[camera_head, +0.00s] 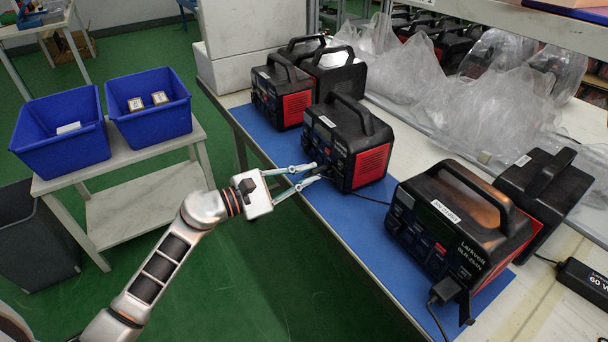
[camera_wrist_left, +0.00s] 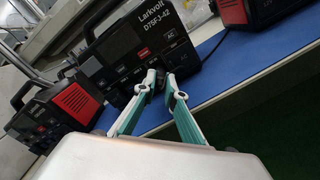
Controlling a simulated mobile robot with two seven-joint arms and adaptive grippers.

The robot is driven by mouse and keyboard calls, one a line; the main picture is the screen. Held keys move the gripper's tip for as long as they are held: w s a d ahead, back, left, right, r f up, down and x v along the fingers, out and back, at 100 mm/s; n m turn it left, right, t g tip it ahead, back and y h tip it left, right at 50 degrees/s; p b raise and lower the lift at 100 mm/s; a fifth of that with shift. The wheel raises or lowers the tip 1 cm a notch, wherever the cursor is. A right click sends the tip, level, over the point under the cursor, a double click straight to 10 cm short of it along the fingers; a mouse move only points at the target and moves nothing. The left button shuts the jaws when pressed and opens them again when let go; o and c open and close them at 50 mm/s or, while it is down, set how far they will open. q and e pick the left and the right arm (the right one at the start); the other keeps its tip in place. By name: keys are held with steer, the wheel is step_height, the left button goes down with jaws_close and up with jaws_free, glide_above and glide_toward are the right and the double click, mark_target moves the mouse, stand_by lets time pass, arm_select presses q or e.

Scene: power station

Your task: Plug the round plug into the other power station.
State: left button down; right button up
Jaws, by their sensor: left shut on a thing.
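My left gripper (camera_head: 316,173) is at the front face of the middle power station (camera_head: 340,138), a black box with a red side and a top handle. In the left wrist view this station (camera_wrist_left: 128,38) reads Larkvolt. The fingertips (camera_wrist_left: 162,84) are closed around a small dark piece at the station's lower front, probably the plug. The fingers mostly hide it, and I cannot tell its shape or whether it sits in a socket. The nearer power station (camera_head: 450,232) stands to the right, with a black block-shaped plug (camera_head: 446,290) at its lower front. My right gripper is not in view.
More power stations (camera_head: 282,95) stand farther back on the blue mat (camera_head: 375,222). A black adapter (camera_head: 583,284) lies at the right. Clear plastic bags (camera_head: 480,110) crowd the bench behind. Two blue bins (camera_head: 62,150) stand on a side table. A thin cable runs between the two nearer stations.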

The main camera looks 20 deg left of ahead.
arm_select(q)
steer(key=shift+w+d, duration=0.15)
stand_by(0.7)
steer(key=c, duration=2)
jaws_free()
steer(key=shift+s+a, duration=0.2)
steer(key=v, duration=1.1)
steer(key=shift+s+a, duration=0.15)
